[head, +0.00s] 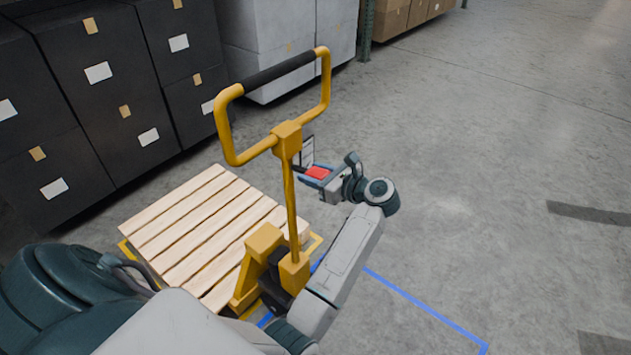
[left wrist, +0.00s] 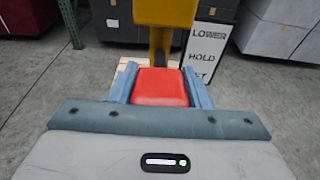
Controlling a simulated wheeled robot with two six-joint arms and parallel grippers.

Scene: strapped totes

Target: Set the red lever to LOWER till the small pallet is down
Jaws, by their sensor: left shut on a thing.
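The red lever (head: 319,172) is on the right side of the yellow pallet jack's mast. My left gripper (head: 314,175) is shut on it. In the left wrist view the red lever (left wrist: 160,87) sits between the two blue-grey fingers of the left gripper (left wrist: 160,84). A label plate (left wrist: 207,50) beside the mast reads LOWER at the top and HOLD below; its lowest word is partly hidden. I cannot tell which setting the lever is at. The small wooden pallet (head: 190,230) lies over the jack's forks; its height above the floor is unclear. My right gripper is out of view.
The jack's yellow handle (head: 325,95) with a black grip stands above the mast. Black boxes (head: 100,75) and grey boxes (head: 270,30) line the back left. Blue tape (head: 425,308) marks the floor. The concrete floor (head: 500,150) at right is clear.

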